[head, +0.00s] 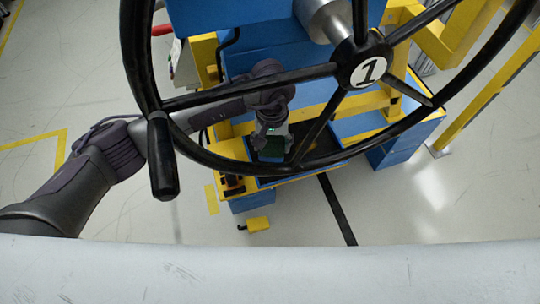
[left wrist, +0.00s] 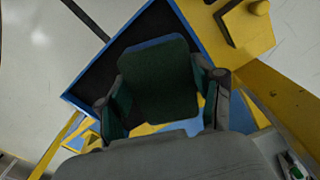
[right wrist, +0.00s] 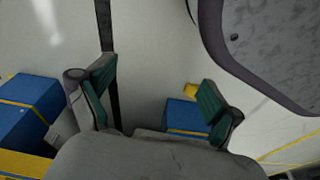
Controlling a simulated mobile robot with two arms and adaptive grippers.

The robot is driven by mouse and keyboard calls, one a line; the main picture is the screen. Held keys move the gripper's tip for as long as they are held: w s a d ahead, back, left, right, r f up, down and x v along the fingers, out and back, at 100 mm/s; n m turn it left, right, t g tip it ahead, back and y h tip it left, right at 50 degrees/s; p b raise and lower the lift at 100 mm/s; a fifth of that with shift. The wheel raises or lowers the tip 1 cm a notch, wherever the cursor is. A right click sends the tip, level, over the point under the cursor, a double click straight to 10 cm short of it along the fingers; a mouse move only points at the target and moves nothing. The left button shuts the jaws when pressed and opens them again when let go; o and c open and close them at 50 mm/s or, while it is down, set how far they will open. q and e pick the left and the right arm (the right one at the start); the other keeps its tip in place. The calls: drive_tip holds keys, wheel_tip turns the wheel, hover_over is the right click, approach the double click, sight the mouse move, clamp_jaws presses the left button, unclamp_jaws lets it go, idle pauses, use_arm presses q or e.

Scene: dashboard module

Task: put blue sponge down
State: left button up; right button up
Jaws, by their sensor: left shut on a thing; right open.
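The blue sponge (left wrist: 158,80) has a dark green face and a blue edge. In the left wrist view it sits between the two fingers of my left gripper (left wrist: 160,92), which is shut on it. In the head view the left gripper (head: 270,128) reaches down behind the steering wheel, and the sponge (head: 267,147) shows below it. A blue tray with a dark floor (left wrist: 82,84) lies under the sponge; I cannot tell whether they touch. My right gripper (right wrist: 157,92) is open and empty in the right wrist view, and is outside the head view.
A large black steering wheel (head: 300,75) marked 1 stands in front of the left arm. Yellow and blue frame parts (head: 365,128) surround the tray. A small yellow block (head: 258,224) shows near the tray's front. Open grey floor (head: 420,210) lies to the right.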

sight(270, 145)
use_arm(q)
drive_tip(key=f, duration=0.3)
drive_tip(key=shift+a, duration=0.25)
drive_tip(key=shift+f, duration=0.5)
wheel_tip(270, 145, down, 2)
drive_tip(key=shift+s+f, duration=0.1)
drive_tip(key=shift+f, duration=0.4)
use_arm(e)
drive_tip(key=shift+w+a+r, duration=0.1)
drive_tip(key=shift+w+r, duration=0.45)
drive_tip(key=shift+r, duration=0.1)
use_arm(q)
drive_tip(key=shift+b, duration=0.3)
